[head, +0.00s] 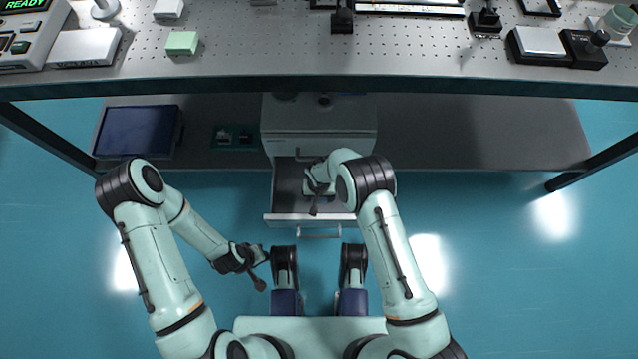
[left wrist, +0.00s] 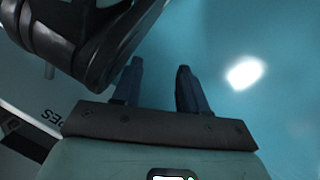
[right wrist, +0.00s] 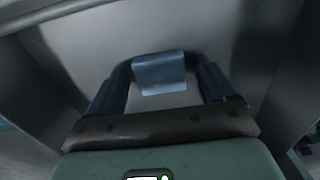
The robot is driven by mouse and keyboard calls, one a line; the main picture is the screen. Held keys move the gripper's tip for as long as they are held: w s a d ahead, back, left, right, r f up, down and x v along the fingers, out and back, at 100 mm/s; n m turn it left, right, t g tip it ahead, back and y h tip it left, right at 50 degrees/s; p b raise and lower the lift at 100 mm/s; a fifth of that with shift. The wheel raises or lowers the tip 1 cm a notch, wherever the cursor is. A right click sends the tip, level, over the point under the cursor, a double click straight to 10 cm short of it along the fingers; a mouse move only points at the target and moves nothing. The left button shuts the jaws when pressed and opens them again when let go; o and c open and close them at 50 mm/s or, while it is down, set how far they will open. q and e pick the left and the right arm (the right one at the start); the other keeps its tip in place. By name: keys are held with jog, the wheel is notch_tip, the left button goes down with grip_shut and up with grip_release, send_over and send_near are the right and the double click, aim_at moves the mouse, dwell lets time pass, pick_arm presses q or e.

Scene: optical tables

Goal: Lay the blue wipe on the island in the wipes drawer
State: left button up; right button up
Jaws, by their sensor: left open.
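The wipes drawer (head: 283,218) is pulled out from the pale cabinet (head: 320,130) under the table.
The perforated table top (head: 260,50) runs above the cabinet and holds a green block (head: 182,43) and several instruments. A dark panel (head: 138,131) lies on the lower shelf at left. The drawer walls (right wrist: 262,60) stand close around my right gripper. Floor is clear on both sides.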

jog(key=shift+r, duration=0.2)
pick_arm(q)
jog(key=w+d+r+t+p, duration=0.1)
jog(key=w+r+t+p, duration=0.1)
jog(key=r, duration=0.4)
jog(key=w+p, duration=0.1)
jog(key=w, duration=0.1)
jog(key=shift+w+d+m+p, duration=0.25)
jog(key=shift+w+m+p, duration=0.05)
jog(key=shift+w+p, duration=0.05)
pick_arm(e)
notch_tip(320, 180, up, 12)
